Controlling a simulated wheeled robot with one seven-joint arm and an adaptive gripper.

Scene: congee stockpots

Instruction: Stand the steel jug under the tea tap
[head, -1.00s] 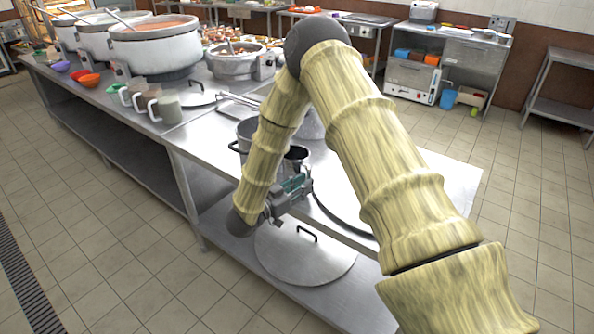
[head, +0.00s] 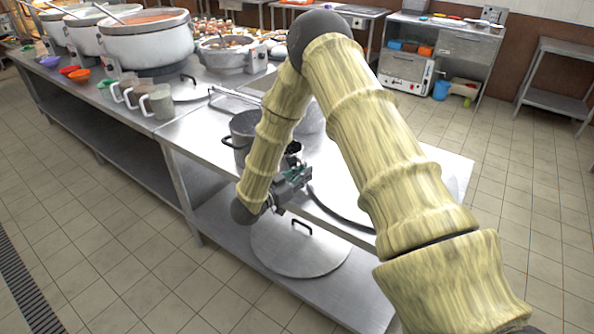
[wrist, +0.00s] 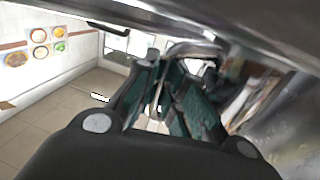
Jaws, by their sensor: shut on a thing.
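The steel jug (head: 294,149) shows in the head view only as a small dark mouth and a bit of rim just above my gripper; my arm and gripper hide most of it. My gripper (head: 293,178) is at the front edge of the steel counter. In the wrist view its teal-padded fingers (wrist: 172,100) are closed around a curved metal piece that looks like the jug's handle (wrist: 190,47). Blurred steel fills the right side and top there. I cannot make out the tea tap in either view.
A steel pot (head: 240,132) with a dark handle stands left of my forearm on the counter (head: 190,132). A round lid (head: 285,252) lies on the lower shelf. The counter's right end (head: 440,178) is clear.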

